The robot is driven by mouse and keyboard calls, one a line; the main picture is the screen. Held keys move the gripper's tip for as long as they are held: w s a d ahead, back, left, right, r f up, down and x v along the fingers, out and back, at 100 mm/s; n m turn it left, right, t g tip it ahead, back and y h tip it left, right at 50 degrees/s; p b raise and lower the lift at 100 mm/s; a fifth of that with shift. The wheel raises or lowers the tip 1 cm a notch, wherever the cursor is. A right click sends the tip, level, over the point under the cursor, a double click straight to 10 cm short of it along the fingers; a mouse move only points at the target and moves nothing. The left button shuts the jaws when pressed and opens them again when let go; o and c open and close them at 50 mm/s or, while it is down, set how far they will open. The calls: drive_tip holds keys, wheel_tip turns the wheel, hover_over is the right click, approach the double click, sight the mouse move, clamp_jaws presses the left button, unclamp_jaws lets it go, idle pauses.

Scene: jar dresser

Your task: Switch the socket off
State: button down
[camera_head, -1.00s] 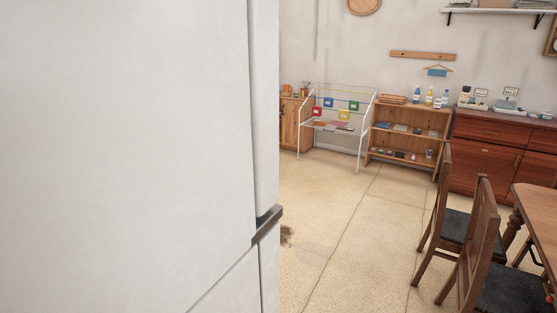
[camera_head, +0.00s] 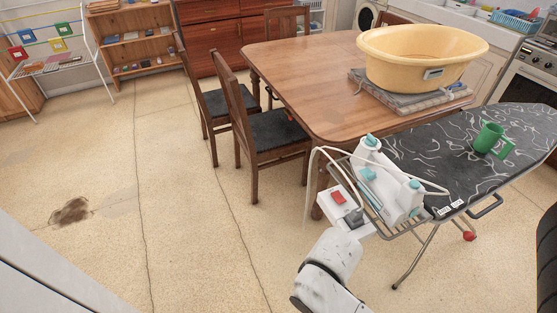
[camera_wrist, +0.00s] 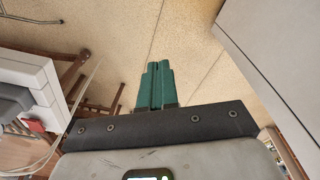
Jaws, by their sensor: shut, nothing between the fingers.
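The socket (camera_head: 347,212) is a white box with a red switch (camera_head: 338,197) and a grey plug (camera_head: 352,221) in it. It sits at the near left end of the ironing board (camera_head: 455,165), beside the iron rest. I cannot tell the switch's position. In the wrist view the socket (camera_wrist: 28,82) is at the left edge, with part of the red switch (camera_wrist: 33,126) and the grey plug showing. My gripper (camera_wrist: 155,66) has green fingers shut together and empty, pointing over the floor to the right of the socket in that view. The head view shows my white arm just below the socket.
A white and teal iron (camera_head: 385,185) stands on the wire rest, its cord looping over the socket. A green mug (camera_head: 490,140) is on the board. A wooden table (camera_head: 315,75) holds a yellow basin (camera_head: 422,58). Chairs (camera_head: 265,135) stand left; the floor further left is open.

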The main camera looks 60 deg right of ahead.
drive_tip(key=w+d+r+h+b, duration=0.25)
drive_tip(key=w+d, duration=0.35)
drive_tip(key=d, duration=0.4)
wheel_tip(320, 180, up, 12)
drive_tip(key=r+m+g+y+b, duration=0.1)
drive_tip(key=m+y+b, duration=0.2)
drive_tip(key=m+b, duration=0.35)
hover_over(341, 200)
drive_tip(key=b, duration=0.2)
drive_tip(key=shift+f+n, duration=0.25)
drive_tip(key=shift+n, duration=0.3)
wheel_tip(341, 200, down, 14)
